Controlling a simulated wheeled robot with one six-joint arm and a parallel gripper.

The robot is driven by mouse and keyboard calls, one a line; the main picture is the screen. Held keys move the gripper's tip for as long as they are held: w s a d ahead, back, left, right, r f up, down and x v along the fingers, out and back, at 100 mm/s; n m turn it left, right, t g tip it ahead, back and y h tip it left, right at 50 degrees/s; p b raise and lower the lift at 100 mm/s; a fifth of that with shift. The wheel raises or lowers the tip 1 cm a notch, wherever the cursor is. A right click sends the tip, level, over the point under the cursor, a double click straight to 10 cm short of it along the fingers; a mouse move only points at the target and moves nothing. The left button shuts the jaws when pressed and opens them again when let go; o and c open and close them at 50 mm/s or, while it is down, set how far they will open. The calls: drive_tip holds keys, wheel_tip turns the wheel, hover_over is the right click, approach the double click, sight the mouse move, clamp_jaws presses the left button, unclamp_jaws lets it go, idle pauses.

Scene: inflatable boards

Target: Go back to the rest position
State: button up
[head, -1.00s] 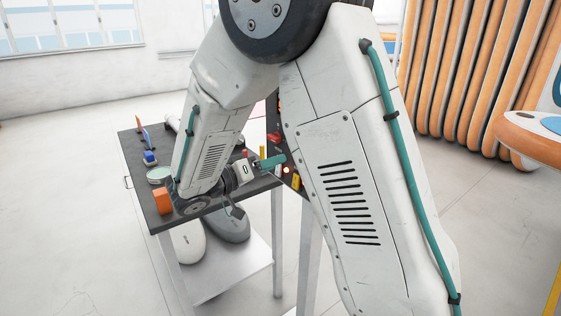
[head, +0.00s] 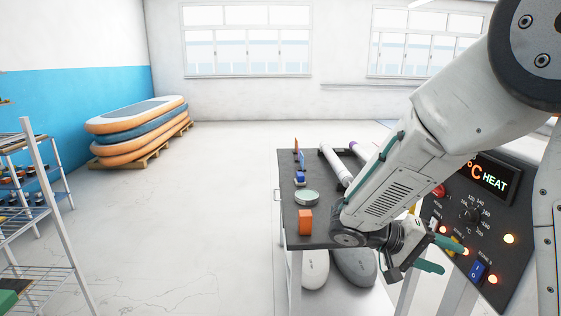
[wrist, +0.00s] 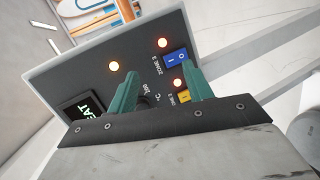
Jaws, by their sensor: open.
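My gripper (head: 434,252) is at the right of the head view, its two green fingers apart and nothing between them. It is in front of a dark control panel (head: 522,221) with an orange and green lit display, a dial, switches and glowing lamps. In the wrist view my gripper (wrist: 158,90) shows its green fingers spread, with the panel (wrist: 88,67) beyond them. A blue switch (wrist: 175,59) and a yellow switch (wrist: 184,97) show there. I cannot tell from these views whether the fingertips touch the panel.
A dark-topped table (head: 292,233) stands left of my arm, holding an orange block (head: 305,222), a round greenish dish (head: 306,197) and white rolls (head: 336,166). A metal shelf (head: 52,175) is at the left. Stacked boards (head: 137,130) lie on a pallet. The floor between is clear.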

drive_tip(key=s+a+r+n+t+y, duration=0.1)
drive_tip(key=s+a+r+t+y, duration=0.1)
drive_tip(key=s+y, duration=0.5)
drive_tip(key=s+a+r+n+t+y, duration=0.2)
drive_tip(key=s+a+r+y, duration=0.3)
drive_tip(key=s, duration=0.7)
drive_tip(key=shift+s+y, duration=0.4)
drive_tip(key=shift+y, duration=0.6)
